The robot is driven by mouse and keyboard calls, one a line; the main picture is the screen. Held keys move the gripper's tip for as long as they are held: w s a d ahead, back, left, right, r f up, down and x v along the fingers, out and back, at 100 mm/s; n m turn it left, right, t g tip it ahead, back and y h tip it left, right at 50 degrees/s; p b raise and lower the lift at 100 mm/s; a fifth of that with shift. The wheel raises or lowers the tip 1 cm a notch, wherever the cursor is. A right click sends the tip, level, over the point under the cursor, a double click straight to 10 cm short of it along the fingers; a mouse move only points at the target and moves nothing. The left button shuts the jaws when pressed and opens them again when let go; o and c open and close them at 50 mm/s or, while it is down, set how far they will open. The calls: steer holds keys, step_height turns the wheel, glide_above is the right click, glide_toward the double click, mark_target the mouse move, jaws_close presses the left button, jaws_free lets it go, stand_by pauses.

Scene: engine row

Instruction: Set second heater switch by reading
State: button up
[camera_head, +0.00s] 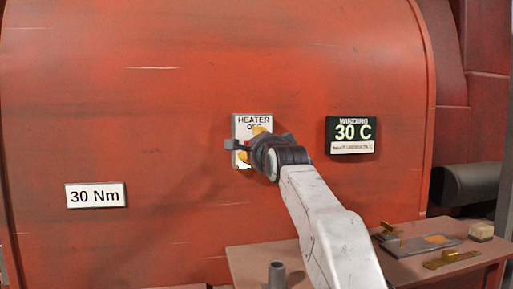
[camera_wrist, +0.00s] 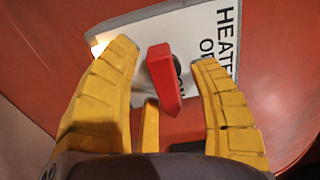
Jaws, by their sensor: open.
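The white heater plate (camera_head: 238,124) with the words HEATER and OFF is on the red housing, partly hidden by my gripper (camera_head: 256,146). In the wrist view, the red switch lever (camera_wrist: 163,78) stands out from the plate (camera_wrist: 200,25), between my yellow fingers (camera_wrist: 164,56). The fingers are apart, one on each side of the lever, and do not visibly grip it. Lettering, seemingly ON, is partly hidden behind the lever. A bright lit spot (camera_wrist: 99,48) shows at the plate's edge.
A white label (camera_head: 96,195) reading 30 Nm is at left on the red housing (camera_head: 150,100). A bench (camera_head: 257,261) below right holds a grey plate (camera_head: 430,243), a brass piece (camera_head: 451,259), a small block (camera_head: 480,231) and a grey cylinder (camera_head: 277,275).

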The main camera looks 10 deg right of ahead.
steer(key=shift+c, duration=0.2)
jaws_close()
stand_by(0.3)
steer(key=n+p, duration=0.2)
steer(key=n, duration=0.1)
steer(key=n+p, duration=0.1)
steer(key=shift+d+r+n+p, duration=0.1)
steer(key=shift+r+n+p, duration=0.2)
steer(key=shift+n, duration=0.1)
steer(key=n+p, duration=0.2)
steer(key=n, duration=0.1)
steer(key=shift+d+n, duration=0.1)
steer(key=shift+n, duration=0.2)
steer(key=n+p, duration=0.1)
steer(key=n, duration=0.3)
steer(key=shift+n, duration=0.3)
steer(key=n, duration=0.4)
steer(key=shift+r+n+p, duration=0.1)
steer(key=shift+n+p, duration=0.2)
steer(key=shift+p, duration=0.1)
steer(key=shift+n, duration=0.3)
